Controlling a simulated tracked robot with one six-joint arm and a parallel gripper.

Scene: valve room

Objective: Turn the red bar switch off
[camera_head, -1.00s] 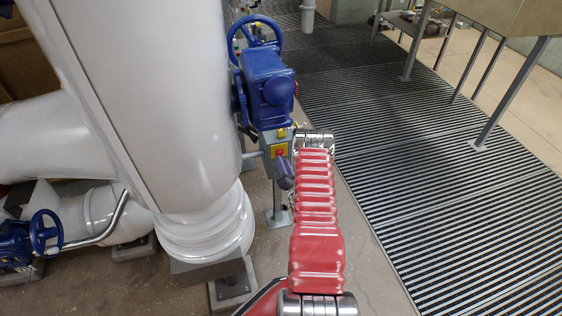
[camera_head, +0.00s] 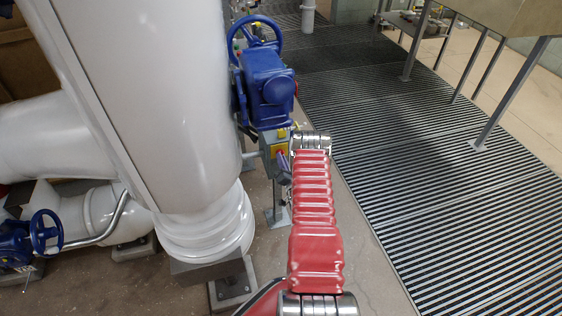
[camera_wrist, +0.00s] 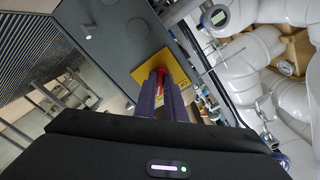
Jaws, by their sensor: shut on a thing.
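The red bar switch (camera_wrist: 161,73) sits on a yellow plate (camera_wrist: 145,77) on a grey box (camera_wrist: 115,35). In the wrist view my gripper (camera_wrist: 163,88) has its two purple fingers at the switch, close around the red bar, which is partly hidden between them. In the head view the yellow plate (camera_head: 275,149) shows small below the blue valve actuator (camera_head: 265,85). The gripper's fingers (camera_head: 283,160) reach it from the right and below, and my red arm hides the rest of the gripper. The bar's exact angle is hard to tell.
A large white pipe (camera_head: 140,100) stands close left of the switch box. A blue handwheel (camera_head: 257,34) is above it. A blue valve (camera_head: 30,237) is at the lower left. The grated floor (camera_head: 420,180) at the right is mostly clear, with a metal-legged table beyond.

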